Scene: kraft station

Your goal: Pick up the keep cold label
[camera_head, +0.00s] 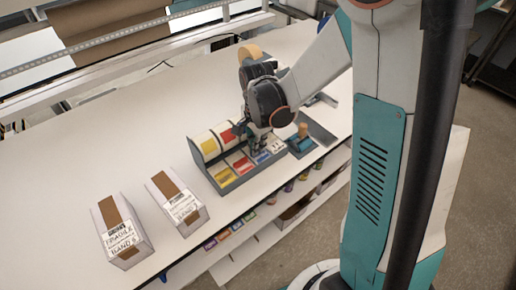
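A grey label rack (216,184) stands on the white table, with labels in two rows of slots. The front row holds a yellow label (223,178), a red label (240,163), a blue label (262,157) and a whitish label (277,145). Their print is too small to read, so I cannot tell for certain which is the keep cold label. My gripper (251,146) points down over the right half of the rack, close to the blue label. It hides part of the back row. Its fingertips are too small and dark to show their opening or any contact.
Two cardboard boxes (122,232) (178,203) with brown tape and white labels stand left of the rack. A wooden-handled stamp (302,137) is in a grey tray right of it. A tan tape roll (250,52) is behind my arm. The table's left part is clear.

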